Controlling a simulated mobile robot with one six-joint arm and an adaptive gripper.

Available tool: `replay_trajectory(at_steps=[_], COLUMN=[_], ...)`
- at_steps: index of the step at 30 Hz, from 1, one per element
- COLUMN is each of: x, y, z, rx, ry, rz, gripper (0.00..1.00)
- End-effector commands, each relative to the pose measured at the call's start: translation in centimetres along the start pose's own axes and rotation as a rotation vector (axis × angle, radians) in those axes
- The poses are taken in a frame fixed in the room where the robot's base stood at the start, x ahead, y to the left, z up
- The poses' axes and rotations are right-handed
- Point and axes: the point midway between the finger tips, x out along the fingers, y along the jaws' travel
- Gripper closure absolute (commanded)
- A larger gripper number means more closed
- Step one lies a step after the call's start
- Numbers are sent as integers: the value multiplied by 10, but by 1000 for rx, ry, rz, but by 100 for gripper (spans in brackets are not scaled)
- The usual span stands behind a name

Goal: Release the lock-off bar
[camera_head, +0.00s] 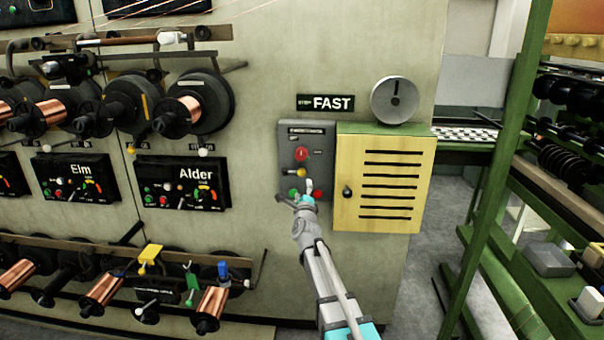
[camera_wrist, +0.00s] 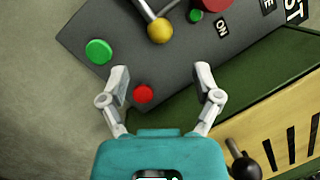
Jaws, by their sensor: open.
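A grey control panel (camera_head: 288,143) is on the wall left of the yellow cabinet. A metal bar (camera_wrist: 148,9) with a yellow ball (camera_wrist: 160,31) at its end is on it; the yellow ball also shows in the head view (camera_head: 300,172). No label names it as the lock-off bar. My gripper (camera_wrist: 163,73) is open and empty in front of the panel's lower part. The yellow ball lies beyond its fingertips, apart from them. It also shows in the head view (camera_head: 299,193), below the ball. The bar's upper end is cut off in the wrist view.
A green button (camera_wrist: 98,51) and a small red button (camera_wrist: 143,94) are near the fingers. A red knob (camera_head: 301,153) is higher on the panel. The yellow cabinet (camera_head: 350,215) has a black knob (camera_wrist: 246,168). Spool racks stand left; green shelving (camera_head: 497,160) is right.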

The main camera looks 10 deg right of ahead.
Motion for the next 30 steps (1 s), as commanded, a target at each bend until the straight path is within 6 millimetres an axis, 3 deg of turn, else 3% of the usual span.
replay_trajectory(at_steps=[1, 6, 15, 30], x=[13, 39, 76, 88], y=[-1, 0, 0, 0], z=[1, 1, 1, 0], rx=[0, 0, 0, 0], ry=[0, 0, 0, 0], rz=[0, 0, 1, 1], gripper=[18, 18, 18, 18])
